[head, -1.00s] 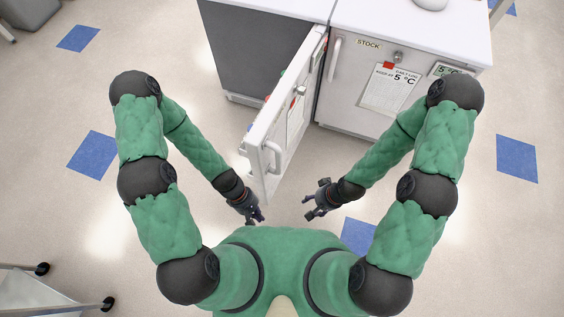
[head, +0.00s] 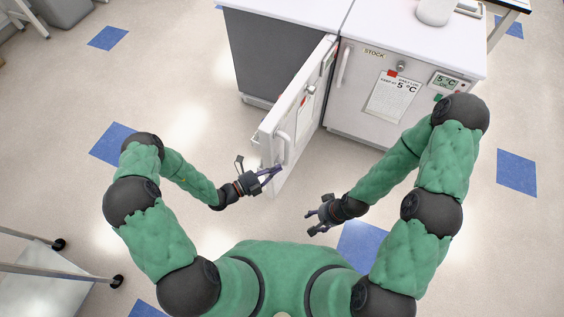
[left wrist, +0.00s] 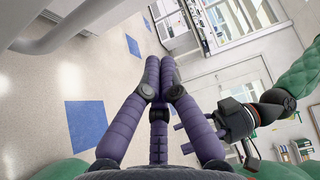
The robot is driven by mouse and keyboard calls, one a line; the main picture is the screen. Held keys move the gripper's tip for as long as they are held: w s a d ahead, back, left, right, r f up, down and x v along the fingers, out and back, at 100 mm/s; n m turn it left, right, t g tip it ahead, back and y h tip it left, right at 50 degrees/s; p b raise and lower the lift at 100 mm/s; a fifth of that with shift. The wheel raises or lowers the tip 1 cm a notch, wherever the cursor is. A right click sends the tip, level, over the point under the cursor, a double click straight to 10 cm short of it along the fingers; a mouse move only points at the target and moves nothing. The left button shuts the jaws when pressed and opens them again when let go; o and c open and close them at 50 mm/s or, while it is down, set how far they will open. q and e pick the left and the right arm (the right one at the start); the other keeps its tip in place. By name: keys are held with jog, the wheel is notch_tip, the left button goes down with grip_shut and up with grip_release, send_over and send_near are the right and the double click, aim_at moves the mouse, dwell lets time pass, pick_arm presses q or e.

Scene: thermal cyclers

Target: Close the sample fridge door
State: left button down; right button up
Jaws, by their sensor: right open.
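The open white fridge door (head: 299,108) stands swung out toward me from the left fridge (head: 270,50), hinged near the middle of the pair. Its outer face, with a handle (head: 276,152) and a posted sheet, faces right. My left gripper (head: 279,172) is shut and empty, its purple fingers close to the door's free end near the handle; contact cannot be told. In the left wrist view its fingertips (left wrist: 161,62) meet, and a white bar (left wrist: 75,25) passes at upper left. My right gripper (head: 314,214) is open and empty, right of the door.
The fridge labelled STOCK (head: 400,90) on the right is shut. White items stand on its top. A cart (head: 55,265) is at lower left. The floor (head: 180,90) left of the open door is clear.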

aim_at(288, 152)
pick_arm(q)
jog(key=shift+w+d+b, duration=0.5)
jog(key=shift+w+d, duration=0.25)
jog(key=shift+w, duration=0.55)
jog(key=shift+w+d+b, duration=0.5)
jog(key=shift+w+d, duration=0.25)
jog(key=shift+w, duration=0.55)
jog(key=shift+w+d+b, duration=0.5)
jog(key=shift+w+d, duration=0.25)
jog(key=shift+w, duration=0.55)
jog(key=shift+a, duration=0.1)
